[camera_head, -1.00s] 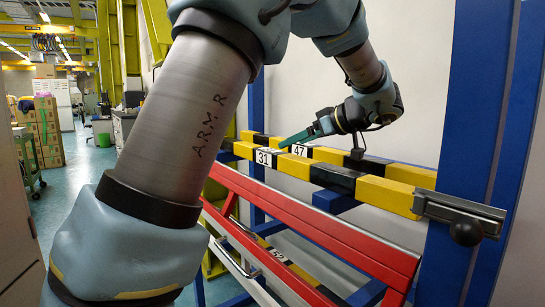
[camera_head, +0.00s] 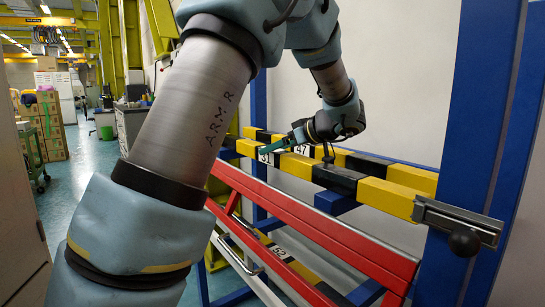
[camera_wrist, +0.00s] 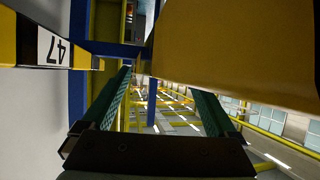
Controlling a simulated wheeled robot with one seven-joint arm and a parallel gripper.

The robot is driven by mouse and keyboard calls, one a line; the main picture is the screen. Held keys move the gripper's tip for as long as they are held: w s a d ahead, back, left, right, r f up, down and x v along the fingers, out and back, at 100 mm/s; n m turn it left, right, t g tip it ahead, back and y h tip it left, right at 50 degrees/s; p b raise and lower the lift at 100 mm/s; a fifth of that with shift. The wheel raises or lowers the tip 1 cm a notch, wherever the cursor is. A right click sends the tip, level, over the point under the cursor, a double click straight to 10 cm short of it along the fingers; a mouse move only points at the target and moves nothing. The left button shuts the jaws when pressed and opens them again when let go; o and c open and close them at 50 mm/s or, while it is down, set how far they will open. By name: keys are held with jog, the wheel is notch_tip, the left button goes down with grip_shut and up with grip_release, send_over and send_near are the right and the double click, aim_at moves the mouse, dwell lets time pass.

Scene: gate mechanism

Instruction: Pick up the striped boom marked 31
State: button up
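The striped boom marked 31 (camera_head: 298,167) is yellow and black and lies level at the front of the blue frame, its white label partly covered by my gripper. My gripper (camera_head: 276,147) is over the boom near its label, with green fingers. In the wrist view the fingers (camera_wrist: 160,85) are spread apart with nothing clearly held between them. A large, close yellow surface (camera_wrist: 240,50), apparently boom 31, fills the upper right and hides the right fingertip. I cannot tell whether a finger touches it.
A parallel boom marked 47 (camera_head: 410,178) runs just behind. A red barrier (camera_head: 320,232) and a lower boom marked 52 (camera_head: 281,253) are below. A metal bracket (camera_head: 450,217) with a black knob (camera_head: 465,242) sits at the right end, by a blue post (camera_head: 470,130).

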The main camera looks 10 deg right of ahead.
grip_shut()
dwell(0.6)
jog(key=shift+r, duration=0.1)
